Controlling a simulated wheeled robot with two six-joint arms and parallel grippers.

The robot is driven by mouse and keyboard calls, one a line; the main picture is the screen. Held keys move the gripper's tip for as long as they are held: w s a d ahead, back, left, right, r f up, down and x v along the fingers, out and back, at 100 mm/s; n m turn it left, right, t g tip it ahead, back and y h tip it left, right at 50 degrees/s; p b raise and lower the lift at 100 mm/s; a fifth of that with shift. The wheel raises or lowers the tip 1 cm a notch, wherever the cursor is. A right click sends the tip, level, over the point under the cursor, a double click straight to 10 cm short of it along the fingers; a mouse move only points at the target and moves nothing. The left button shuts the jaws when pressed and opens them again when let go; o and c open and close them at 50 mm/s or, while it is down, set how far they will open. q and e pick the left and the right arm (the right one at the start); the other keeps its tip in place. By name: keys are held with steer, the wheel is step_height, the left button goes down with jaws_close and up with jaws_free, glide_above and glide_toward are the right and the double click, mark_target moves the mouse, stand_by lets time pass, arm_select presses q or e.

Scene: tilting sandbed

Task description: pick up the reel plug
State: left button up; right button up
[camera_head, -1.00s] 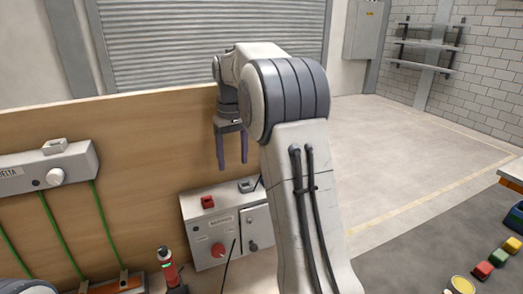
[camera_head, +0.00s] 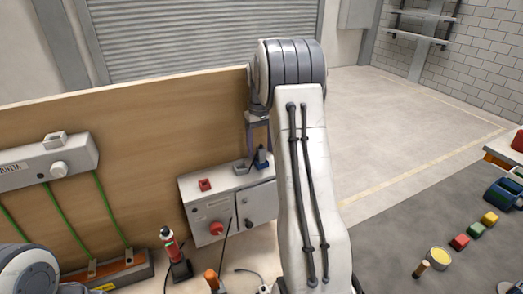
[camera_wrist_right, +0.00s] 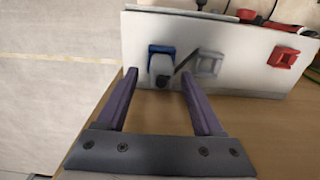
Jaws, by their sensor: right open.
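The reel plug appears to be the grey plug (camera_wrist_right: 160,72) at the blue socket (camera_wrist_right: 158,52) on top of the control box; a dark cable shows beside it. In the head view, the blue and dark piece (camera_head: 262,158) stands on the box's right end, partly behind my gripper. My right gripper (camera_wrist_right: 159,80) is open and empty, with its purple fingers on either side of the plug in the wrist view. I cannot tell whether the fingertips reach down around it. It also shows above the box in the head view (camera_head: 259,146). My left gripper is out of view.
The white control box (camera_head: 202,212) stands against the wooden panel (camera_head: 150,140). A grey socket (camera_wrist_right: 208,66) and a red one (camera_wrist_right: 284,58) share its top. Coloured blocks (camera_head: 475,230) lie far right.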

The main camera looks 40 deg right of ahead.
steer(key=shift+f, duration=0.75)
jaws_close()
steer(key=shift+r, duration=0.1)
